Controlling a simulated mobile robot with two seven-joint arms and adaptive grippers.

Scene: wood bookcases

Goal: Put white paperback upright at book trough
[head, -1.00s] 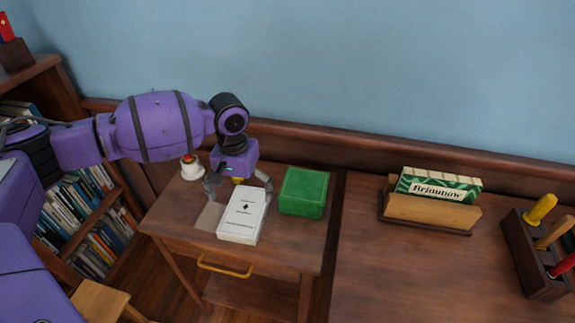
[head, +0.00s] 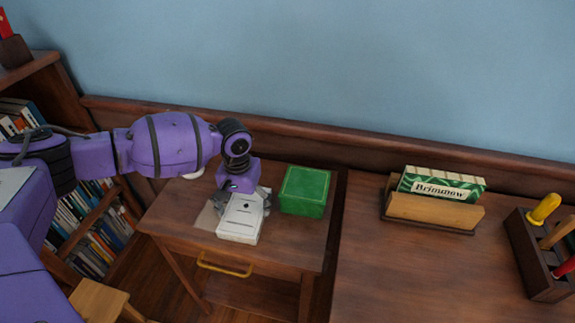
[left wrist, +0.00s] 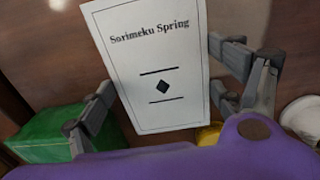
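The white paperback (head: 240,226) lies flat on the small wooden side table, cover up. In the left wrist view the paperback (left wrist: 150,60) shows a title and a black diamond. My left gripper (head: 244,200) is low over its far end. Its fingers are open on either side of the book, close to its edges; any contact is unclear. My right gripper is not in view.
A green box (head: 304,190) stands just right of the paperback. A white object (head: 194,173) is partly hidden behind my left arm. A wooden rack (head: 535,260) with coloured handles stands right of the trough. The larger table (head: 400,280) is clear in front.

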